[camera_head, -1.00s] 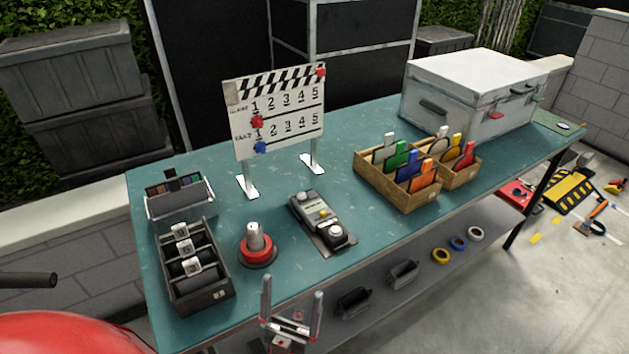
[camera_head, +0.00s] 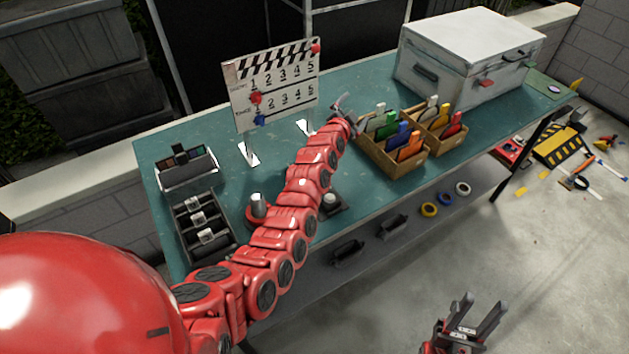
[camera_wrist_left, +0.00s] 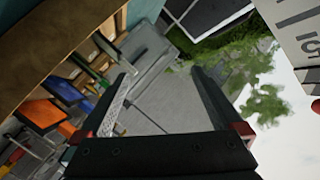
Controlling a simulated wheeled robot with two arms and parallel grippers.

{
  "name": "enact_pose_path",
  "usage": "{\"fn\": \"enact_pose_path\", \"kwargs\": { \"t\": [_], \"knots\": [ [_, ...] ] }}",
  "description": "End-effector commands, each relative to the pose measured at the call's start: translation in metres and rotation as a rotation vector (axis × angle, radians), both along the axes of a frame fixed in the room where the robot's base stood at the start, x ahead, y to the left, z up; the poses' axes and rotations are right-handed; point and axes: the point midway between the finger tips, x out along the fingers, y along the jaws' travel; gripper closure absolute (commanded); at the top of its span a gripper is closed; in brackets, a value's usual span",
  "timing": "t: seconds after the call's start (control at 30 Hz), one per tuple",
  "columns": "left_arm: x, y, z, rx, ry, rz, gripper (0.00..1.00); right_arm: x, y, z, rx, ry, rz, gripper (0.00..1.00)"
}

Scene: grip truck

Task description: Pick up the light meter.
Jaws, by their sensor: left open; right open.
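The light meter seems to be the dark grey device (camera_head: 333,203) with a pale round knob, lying on the green table. My left arm covers most of it in the head view; only its near end shows. My left gripper (camera_head: 344,104) is open and empty, beyond the device, between the clapperboard (camera_head: 275,85) and the wooden card box (camera_head: 392,160). In the left wrist view its two fingers (camera_wrist_left: 160,90) are apart with nothing between them. The device does not show there. My right gripper (camera_head: 478,318) is open and empty, low in front of the table.
A red-based cylinder (camera_head: 258,207) and a black compartment tray (camera_head: 203,228) stand left of my arm. The silver case (camera_head: 465,60) is at the back right. The card box is close to my left gripper in the left wrist view (camera_wrist_left: 60,50). The table's front middle is clear.

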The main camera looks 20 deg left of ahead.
Motion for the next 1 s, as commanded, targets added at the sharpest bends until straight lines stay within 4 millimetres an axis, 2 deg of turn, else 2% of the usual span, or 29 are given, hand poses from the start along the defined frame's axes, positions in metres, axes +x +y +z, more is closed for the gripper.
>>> {"fn": "enact_pose_path", "kwargs": {
  "t": [0.03, 0.1, 0.17, 0.23, 0.33, 0.4, 0.5, 0.6, 0.67, 0.77, 1.0],
  "knots": [
    [0.009, -0.012, 0.015, 0.096, 0.085, -0.093, 0.0, 0.0, 0.0, 0.003, 0.0, 0.0, 0.0, 0.55],
    [0.006, -0.032, 0.018, 0.253, 0.227, -0.251, 0.0, 0.0, 0.0, 0.004, 0.0, 0.0, 0.0, 0.55],
    [-0.008, -0.042, 0.021, 0.4, 0.343, -0.394, 0.0, 0.0, 0.0, 0.006, 0.0, 0.0, 0.0, 0.55],
    [-0.035, -0.047, 0.02, 0.569, 0.481, -0.565, 0.0, 0.0, 0.0, 0.008, 0.0, 0.0, 0.0, 0.55],
    [-0.085, -0.035, 0.018, 0.783, 0.672, -0.788, 0.0, 0.0, 0.0, 0.009, 0.0, 0.0, 0.0, 0.55],
    [-0.121, -0.02, 0.02, 0.895, 0.793, -0.92, 0.0, 0.0, 0.0, 0.01, 0.0, 0.0, 0.0, 0.55],
    [-0.163, 0.001, 0.023, 0.996, 0.937, -1.066, 0.0, 0.0, 0.0, 0.011, 0.0, 0.0, 0.0, 0.55],
    [-0.189, 0.014, 0.028, 1.045, 1.023, -1.156, 0.0, 0.0, 0.0, 0.012, 0.0, 0.0, 0.0, 0.55],
    [-0.197, 0.02, 0.028, 1.058, 1.05, -1.183, 0.0, 0.0, 0.0, 0.014, 0.0, 0.0, 0.0, 0.55],
    [-0.204, 0.023, 0.017, 1.06, 1.074, -1.204, 0.0, 0.0, 0.0, 0.022, 0.0, 0.0, 0.0, 0.55],
    [-0.204, 0.019, -0.037, 1.06, 1.066, -1.205, 0.0, 0.0, 0.0, 0.047, 0.0, 0.0, 0.0, 0.55]
  ]
}}
